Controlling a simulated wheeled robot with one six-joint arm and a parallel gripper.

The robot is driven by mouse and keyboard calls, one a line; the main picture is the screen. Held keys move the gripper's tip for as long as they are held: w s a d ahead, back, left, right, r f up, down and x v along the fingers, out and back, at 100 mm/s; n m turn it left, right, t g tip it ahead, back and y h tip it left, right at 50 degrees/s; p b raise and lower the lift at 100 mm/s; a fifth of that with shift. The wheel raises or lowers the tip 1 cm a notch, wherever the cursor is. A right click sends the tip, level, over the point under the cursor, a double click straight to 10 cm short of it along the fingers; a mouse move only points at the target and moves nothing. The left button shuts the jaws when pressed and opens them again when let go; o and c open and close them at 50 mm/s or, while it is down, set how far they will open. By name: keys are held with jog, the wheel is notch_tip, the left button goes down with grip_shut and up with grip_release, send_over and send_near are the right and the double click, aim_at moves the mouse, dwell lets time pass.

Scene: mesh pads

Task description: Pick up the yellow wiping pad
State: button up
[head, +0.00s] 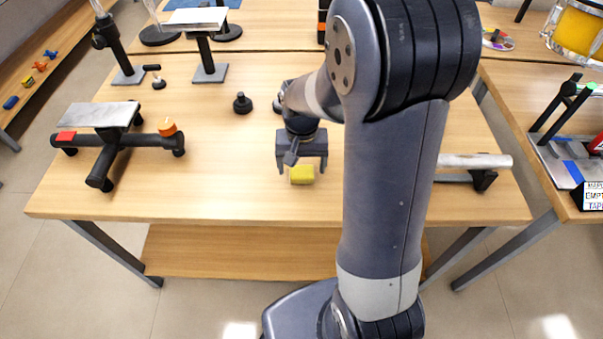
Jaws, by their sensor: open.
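The yellow wiping pad (302,175) is a small yellow block lying on the wooden table (240,190), near its front edge. My gripper (301,169) is open, with its fingers pointing down. It is just above or around the pad's far side. I cannot tell whether the fingers touch the pad. The pad's back part is partly hidden by the gripper.
A black-legged stand (113,140) with red and orange pieces is at the left. Small black knobs (242,103) stand behind the gripper. A white tube (476,161) on a stand lies at the right, beyond my arm. The tabletop left of the pad is clear.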

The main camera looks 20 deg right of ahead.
aim_at(302, 171)
jog(key=shift+f, duration=0.65)
jog(key=shift+c, duration=0.6)
jog(key=c, duration=0.9)
jog(key=shift+r, duration=0.1)
jog(key=shift+c, duration=0.2)
notch_tip(302, 171, up, 10)
jog(key=shift+p, duration=0.45)
